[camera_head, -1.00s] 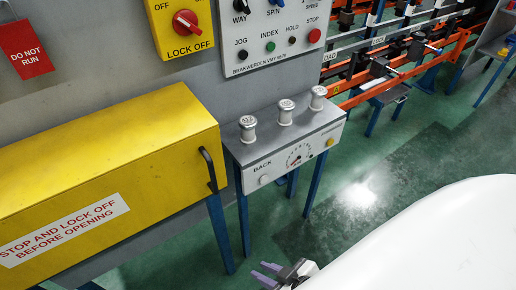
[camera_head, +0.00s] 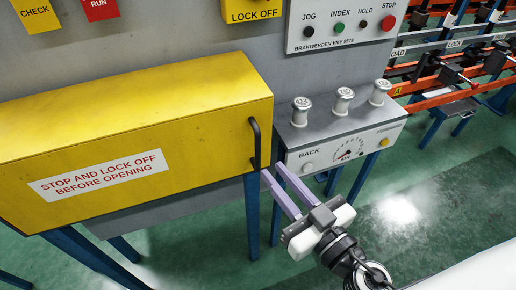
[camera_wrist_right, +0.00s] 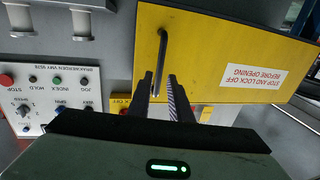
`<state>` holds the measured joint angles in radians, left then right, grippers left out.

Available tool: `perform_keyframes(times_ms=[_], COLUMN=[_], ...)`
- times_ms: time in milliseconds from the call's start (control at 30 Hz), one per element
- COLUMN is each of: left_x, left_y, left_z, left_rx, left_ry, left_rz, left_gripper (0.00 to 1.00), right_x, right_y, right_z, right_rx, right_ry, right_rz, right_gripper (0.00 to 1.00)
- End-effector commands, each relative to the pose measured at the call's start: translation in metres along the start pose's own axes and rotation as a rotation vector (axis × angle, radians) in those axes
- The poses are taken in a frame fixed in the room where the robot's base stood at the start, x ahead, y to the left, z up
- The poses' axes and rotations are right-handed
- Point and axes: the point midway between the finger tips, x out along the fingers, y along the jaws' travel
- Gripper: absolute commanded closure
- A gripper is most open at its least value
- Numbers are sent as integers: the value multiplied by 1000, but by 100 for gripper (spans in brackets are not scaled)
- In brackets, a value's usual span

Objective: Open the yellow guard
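The yellow guard (camera_head: 130,120) is a long closed box on the grey machine at the left of the head view. It bears a white label reading "stop and lock off before opening". Its black bar handle (camera_head: 257,142) stands upright at the right end of the front. My right gripper (camera_head: 272,169) is open, its pale fingers pointing at the handle's lower part from the right. In the right wrist view, the handle (camera_wrist_right: 163,48) runs down between the two parted fingers (camera_wrist_right: 160,76); whether they touch it I cannot tell. My left gripper is out of view.
Blue legs (camera_head: 252,215) stand below the guard. Green floor is open at the lower right.

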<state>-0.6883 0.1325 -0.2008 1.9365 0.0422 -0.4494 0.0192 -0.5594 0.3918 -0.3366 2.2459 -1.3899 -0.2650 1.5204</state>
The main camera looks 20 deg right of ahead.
Motion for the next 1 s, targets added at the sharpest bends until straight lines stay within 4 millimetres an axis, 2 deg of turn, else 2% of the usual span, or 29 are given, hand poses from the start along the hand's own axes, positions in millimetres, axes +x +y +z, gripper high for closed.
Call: perform_keyframes(times_ms=[33, 300, 433, 600, 867, 1000], left_x=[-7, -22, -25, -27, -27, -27], left_y=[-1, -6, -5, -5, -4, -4], left_z=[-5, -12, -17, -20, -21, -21], left_rx=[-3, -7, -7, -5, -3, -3], left_ry=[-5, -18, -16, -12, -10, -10], left_rz=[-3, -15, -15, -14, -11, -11], left_gripper=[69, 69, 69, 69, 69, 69], right_x=[10, 56, 71, 80, 81, 81], right_y=[0, 1, 1, 0, 0, 1], right_z=[-7, -5, -3, 0, 0, 0], right_rx=[-2, -1, -1, 0, 0, 0], right_ry=[3, 1, -1, -2, -2, -2], right_rz=[0, 2, 2, 2, 2, 2], right_gripper=[82, 82, 82, 82, 82, 100])
